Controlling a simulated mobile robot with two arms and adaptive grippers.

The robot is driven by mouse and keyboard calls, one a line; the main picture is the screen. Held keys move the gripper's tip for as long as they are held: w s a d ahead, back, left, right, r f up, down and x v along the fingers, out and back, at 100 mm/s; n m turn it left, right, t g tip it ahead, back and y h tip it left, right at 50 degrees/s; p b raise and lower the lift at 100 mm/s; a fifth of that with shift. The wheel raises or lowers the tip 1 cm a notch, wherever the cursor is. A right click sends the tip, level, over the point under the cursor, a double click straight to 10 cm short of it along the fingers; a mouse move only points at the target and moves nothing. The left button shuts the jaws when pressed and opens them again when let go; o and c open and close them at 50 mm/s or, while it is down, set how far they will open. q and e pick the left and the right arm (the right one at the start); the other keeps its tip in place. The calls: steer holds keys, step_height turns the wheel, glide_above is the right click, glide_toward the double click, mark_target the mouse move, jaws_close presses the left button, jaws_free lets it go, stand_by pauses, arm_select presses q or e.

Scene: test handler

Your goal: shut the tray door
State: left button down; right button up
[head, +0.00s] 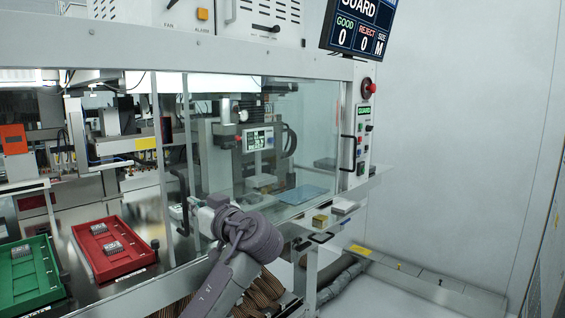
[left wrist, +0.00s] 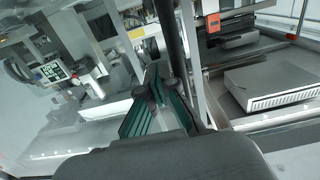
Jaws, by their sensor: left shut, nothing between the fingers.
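The clear door panel (head: 310,130) stands in the machine's front in the head view. A dark upright handle (head: 181,205) shows near its left side. The tray bay on the left holds a red tray (head: 110,247) and a green tray (head: 28,270); I cannot tell whether glass covers this bay. My left gripper (head: 210,208) is shut and empty at the front, close to the handle and the panel's left edge. Contact is unclear. My right gripper is out of view.
A control strip (head: 362,140) with a red button is on the right post. A screen (head: 358,27) hangs above. A small shelf (head: 338,207) juts out at the lower right. The floor at right has a low grey duct (head: 430,283).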

arm_select(q)
steer(key=s+a+b, duration=0.3)
steer(key=s+a, duration=0.8)
steer(key=s, duration=0.2)
steer(key=shift+s, duration=0.4)
steer(key=s+a+b, duration=0.4)
steer(key=s+a, duration=0.8)
steer(key=s, duration=0.3)
steer(key=shift+s+b, duration=0.4)
stand_by(0.3)
steer(key=shift+a, duration=0.1)
